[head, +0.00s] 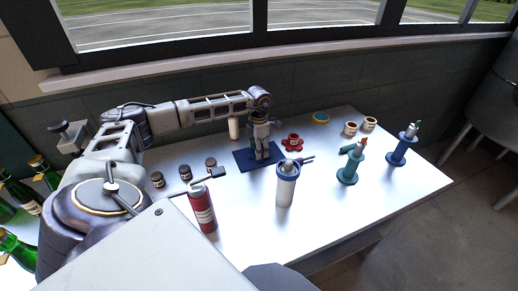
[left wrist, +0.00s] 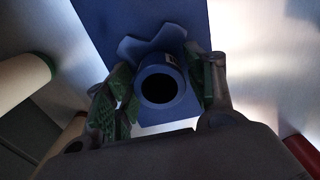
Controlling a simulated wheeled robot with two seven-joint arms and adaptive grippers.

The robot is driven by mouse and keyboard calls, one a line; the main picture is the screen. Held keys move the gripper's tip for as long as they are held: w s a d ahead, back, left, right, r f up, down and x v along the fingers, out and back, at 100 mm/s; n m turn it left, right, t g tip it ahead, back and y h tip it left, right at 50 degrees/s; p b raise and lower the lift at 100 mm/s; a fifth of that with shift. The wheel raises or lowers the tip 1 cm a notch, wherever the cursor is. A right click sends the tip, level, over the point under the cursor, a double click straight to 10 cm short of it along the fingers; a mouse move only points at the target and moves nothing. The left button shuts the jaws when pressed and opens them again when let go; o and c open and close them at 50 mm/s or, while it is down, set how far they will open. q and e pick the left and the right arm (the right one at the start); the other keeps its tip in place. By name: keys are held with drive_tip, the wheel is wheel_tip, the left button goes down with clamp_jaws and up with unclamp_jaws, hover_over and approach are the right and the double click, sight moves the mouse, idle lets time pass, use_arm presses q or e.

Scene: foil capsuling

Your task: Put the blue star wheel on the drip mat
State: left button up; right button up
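The blue star wheel (left wrist: 160,62) shows in the left wrist view with its round hub and dark bore facing the camera. In the head view the left gripper (head: 262,155) points down over the drip mat (head: 243,156) and hides the wheel. Whether the wheel touches the mat cannot be told. My right gripper is not in view.
A white-and-blue canister (head: 286,187) and a red cylinder (head: 202,209) stand in front. Small dark jars (head: 185,173) are to the left. Teal (head: 350,168) and blue (head: 401,148) stands are at right. A cream cylinder (head: 234,129) stands behind.

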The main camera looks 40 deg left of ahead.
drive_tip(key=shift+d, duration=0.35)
use_arm(q)
drive_tip(key=shift+r, duration=0.1)
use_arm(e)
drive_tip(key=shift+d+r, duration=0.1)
use_arm(q)
drive_tip(key=shift+r, duration=0.2)
wheel_tip(320, 180, up, 12)
drive_tip(key=shift+f, duration=0.15)
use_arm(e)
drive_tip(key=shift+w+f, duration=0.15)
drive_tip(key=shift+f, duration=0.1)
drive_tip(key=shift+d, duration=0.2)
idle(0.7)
